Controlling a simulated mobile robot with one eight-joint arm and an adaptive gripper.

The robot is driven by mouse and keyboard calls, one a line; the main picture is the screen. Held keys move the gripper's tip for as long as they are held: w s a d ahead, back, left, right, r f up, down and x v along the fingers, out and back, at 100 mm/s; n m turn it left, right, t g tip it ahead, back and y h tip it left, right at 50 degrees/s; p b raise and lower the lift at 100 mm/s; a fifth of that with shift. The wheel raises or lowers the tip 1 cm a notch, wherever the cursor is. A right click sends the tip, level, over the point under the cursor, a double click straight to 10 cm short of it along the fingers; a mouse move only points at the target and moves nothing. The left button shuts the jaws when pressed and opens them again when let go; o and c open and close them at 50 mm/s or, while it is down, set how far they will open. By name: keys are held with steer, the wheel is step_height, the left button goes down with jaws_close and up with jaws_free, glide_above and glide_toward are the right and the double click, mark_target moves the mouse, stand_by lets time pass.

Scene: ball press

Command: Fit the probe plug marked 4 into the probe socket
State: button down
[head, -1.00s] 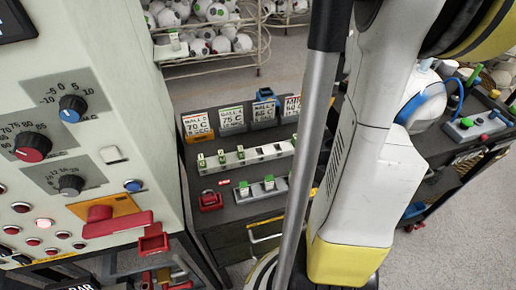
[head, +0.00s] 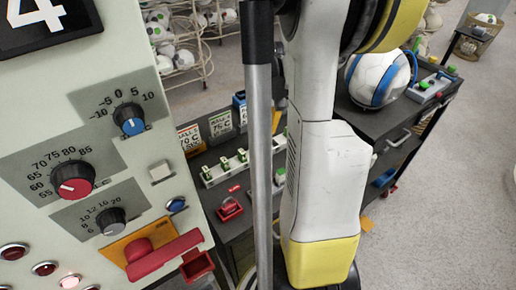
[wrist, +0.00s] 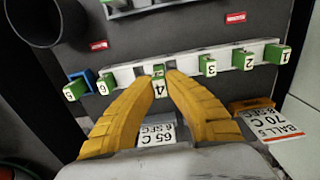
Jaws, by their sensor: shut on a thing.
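In the wrist view the plug marked 4 (wrist: 159,88), green with a white numbered face, is between the yellow fingertips of my gripper (wrist: 158,76). My gripper is shut on it, at the white rack bar (wrist: 185,65). I cannot tell whether the plug is still seated in the bar or lifted clear. Plugs marked 3 (wrist: 208,66), 2 (wrist: 243,60) and 1 (wrist: 279,54) stand along the bar to the right. Plugs marked 5 (wrist: 105,84) and 6 (wrist: 74,91) are to the left. I cannot identify the probe socket in these views.
In the head view the press panel (head: 115,165) with knobs and a display showing 4 (head: 38,22) fills the left. My arm hides part of the dark cart. A ball in a blue holder (head: 380,78) sits on the right bench. Grey floor (head: 440,215) is open.

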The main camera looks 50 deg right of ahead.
steer(key=shift+w+a+f, duration=0.75)
steer(key=shift+a+f, duration=0.1)
steer(key=shift+a, duration=0.05)
step_height(320, 180, down, 4)
steer(key=shift+r+b, duration=0.1)
steer(key=shift+b, duration=1)
steer(key=c, duration=1.9)
jaws_free()
steer(key=o, duration=0.4)
steer(key=shift+c, duration=0.2)
